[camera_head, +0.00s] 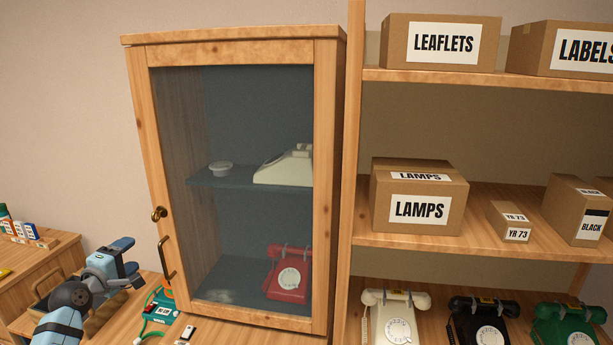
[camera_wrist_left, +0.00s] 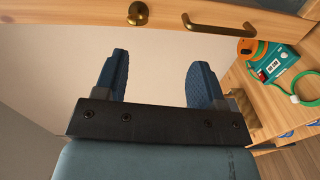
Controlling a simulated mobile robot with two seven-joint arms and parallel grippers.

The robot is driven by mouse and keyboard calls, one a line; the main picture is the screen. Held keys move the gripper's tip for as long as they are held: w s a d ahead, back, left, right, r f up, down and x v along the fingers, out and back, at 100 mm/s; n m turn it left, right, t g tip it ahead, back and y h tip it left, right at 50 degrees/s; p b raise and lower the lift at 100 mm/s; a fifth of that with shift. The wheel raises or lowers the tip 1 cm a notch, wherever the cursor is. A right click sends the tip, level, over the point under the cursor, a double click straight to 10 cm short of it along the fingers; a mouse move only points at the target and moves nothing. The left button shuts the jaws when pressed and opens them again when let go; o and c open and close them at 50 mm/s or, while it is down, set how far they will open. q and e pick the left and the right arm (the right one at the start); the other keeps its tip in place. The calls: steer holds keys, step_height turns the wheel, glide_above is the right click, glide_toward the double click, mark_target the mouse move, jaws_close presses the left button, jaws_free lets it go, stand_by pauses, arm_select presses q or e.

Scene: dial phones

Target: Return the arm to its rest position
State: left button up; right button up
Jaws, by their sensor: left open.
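My left gripper (camera_head: 128,262) is at the lower left of the head view, left of the glass-door cabinet (camera_head: 331,180). In the left wrist view, its two blue fingers (camera_wrist_left: 158,80) stand apart with nothing between them. The cabinet door looks shut. Its brass knob (camera_head: 159,214) and brass handle (camera_head: 167,260) are to the right of the gripper in the head view. In the left wrist view, the knob (camera_wrist_left: 138,13) and handle (camera_wrist_left: 220,27) show beyond the fingertips, apart from them. My right gripper is not in view.
A teal device (camera_head: 160,306) with a green cable lies on the counter near the gripper. Inside the cabinet are a cream phone (camera_head: 287,168) and a red phone (camera_head: 288,275). A small wooden desk (camera_head: 58,250) stands at left. Shelves with boxes (camera_head: 419,195) and several phones fill the right.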

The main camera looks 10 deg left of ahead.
arm_select(q)
steer(key=s+d+f+m+g, duration=0.1)
steer(key=s+d+f+m, duration=0.3)
steer(key=f, duration=0.4)
steer(key=s+d+f+m+g, duration=0.2)
steer(key=s+d+f, duration=0.2)
steer(key=d+f, duration=0.25)
steer(key=s+d+f+m+g, duration=0.1)
steer(key=s+d+f+m, duration=0.5)
steer(key=s, duration=0.7)
steer(key=s+d+f+m+g+h, duration=0.1)
steer(key=s+d+f+m+g, duration=0.1)
steer(key=s+d+f+m, duration=0.5)
steer(key=s+d+f, duration=0.2)
steer(key=s+d, duration=0.4)
steer(key=s, duration=0.1)
steer(key=shift+d+f+h, duration=0.25)
steer(key=shift+f+h, duration=0.05)
steer(key=shift+f, duration=0.1)
